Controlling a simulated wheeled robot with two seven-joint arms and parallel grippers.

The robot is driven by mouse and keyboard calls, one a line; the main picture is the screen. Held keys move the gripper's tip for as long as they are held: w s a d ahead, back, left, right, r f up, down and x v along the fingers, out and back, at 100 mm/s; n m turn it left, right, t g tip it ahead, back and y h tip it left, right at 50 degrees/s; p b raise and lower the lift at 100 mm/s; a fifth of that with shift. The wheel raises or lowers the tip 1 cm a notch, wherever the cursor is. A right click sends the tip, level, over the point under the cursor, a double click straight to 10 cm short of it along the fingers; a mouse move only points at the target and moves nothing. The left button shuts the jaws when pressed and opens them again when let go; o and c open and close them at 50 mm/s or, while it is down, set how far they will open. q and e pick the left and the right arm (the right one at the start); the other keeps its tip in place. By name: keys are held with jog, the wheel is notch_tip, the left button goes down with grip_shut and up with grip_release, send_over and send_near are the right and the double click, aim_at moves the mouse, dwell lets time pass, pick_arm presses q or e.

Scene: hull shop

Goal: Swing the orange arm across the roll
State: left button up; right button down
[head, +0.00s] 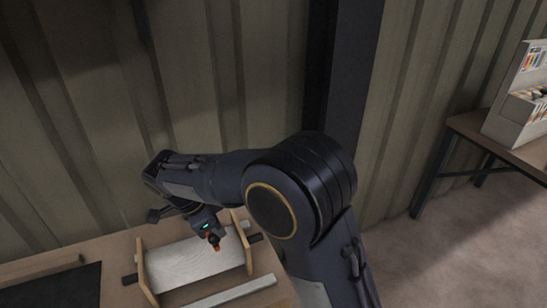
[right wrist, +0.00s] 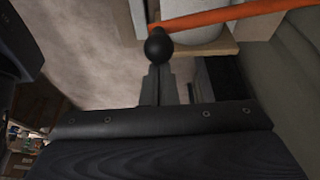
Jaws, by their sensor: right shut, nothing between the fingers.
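The pale roll (head: 190,265) lies between two upright wooden cheeks on the bench in the head view; part of it shows at the top of the right wrist view (right wrist: 190,12). The orange arm (right wrist: 230,14) crosses the top of the right wrist view, with a round black knob (right wrist: 158,47) at its left end. Only a small orange bit (head: 214,241) shows in the head view. My right gripper (right wrist: 158,72) is shut and empty. Its fingertips are right at the knob; I cannot tell whether they touch. My left gripper is not in view.
The wooden cheeks (head: 147,274) rise at both ends of the roll, with dark spindle ends outside them. A pale bar (head: 232,291) lies in front. A dark mat (head: 50,290) is at left. A corrugated wall (head: 220,70) stands close behind. Another table (head: 490,140) is at right.

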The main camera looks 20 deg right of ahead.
jog(key=a, duration=0.6)
jog(key=shift+s+m+p, duration=0.3)
jog(key=shift+p, duration=0.1)
jog(key=shift+a, duration=0.2)
